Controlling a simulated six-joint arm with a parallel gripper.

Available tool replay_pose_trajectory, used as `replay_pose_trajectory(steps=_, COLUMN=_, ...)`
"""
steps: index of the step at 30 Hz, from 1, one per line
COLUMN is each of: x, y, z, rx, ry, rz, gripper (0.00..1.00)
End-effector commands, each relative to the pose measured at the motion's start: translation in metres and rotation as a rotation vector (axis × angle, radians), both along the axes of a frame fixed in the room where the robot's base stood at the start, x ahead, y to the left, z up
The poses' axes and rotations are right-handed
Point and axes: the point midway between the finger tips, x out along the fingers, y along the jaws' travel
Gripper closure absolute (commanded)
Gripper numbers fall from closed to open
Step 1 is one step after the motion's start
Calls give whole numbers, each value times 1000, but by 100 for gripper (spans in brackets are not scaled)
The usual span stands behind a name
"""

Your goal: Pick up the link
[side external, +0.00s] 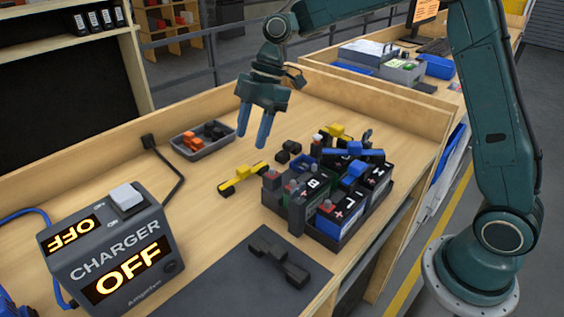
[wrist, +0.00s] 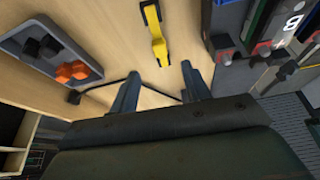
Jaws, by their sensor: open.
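A yellow link (side external: 241,179) lies on the bare wooden bench, left of the battery tray. It also shows in the wrist view (wrist: 154,32), beyond my fingertips. Other link-like pieces are in view: a black one (side external: 279,261) on the dark mat, and yellow (side external: 336,131) and blue (side external: 355,173) ones on top of the batteries. My gripper (side external: 252,143) is open and empty, pointing down above the bench, behind the yellow link and apart from it. In the wrist view its two blue fingers (wrist: 160,69) are spread with nothing between them.
A black tray of batteries (side external: 335,247) stands right of the yellow link. A grey bin (side external: 228,141) with orange and black pieces sits behind left. A charger (side external: 113,243) reading OFF stands front left, its cable running across the bench. Small black pieces (side external: 289,150) lie near the batteries.

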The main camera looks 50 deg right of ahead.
Motion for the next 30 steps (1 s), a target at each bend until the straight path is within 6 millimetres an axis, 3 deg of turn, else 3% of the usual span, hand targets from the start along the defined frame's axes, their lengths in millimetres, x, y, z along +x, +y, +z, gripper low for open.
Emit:
replay_pose_trajectory(steps=7, x=0, y=13, z=-32, rx=-1, ry=2, rz=1, gripper=53)
replay_pose_trajectory(steps=20, x=0, y=17, z=-43, rx=-1, ry=1, rz=-1, gripper=53)
replay_pose_trajectory(steps=30, x=0, y=30, z=-74, rx=-2, ry=3, rz=0, gripper=53)
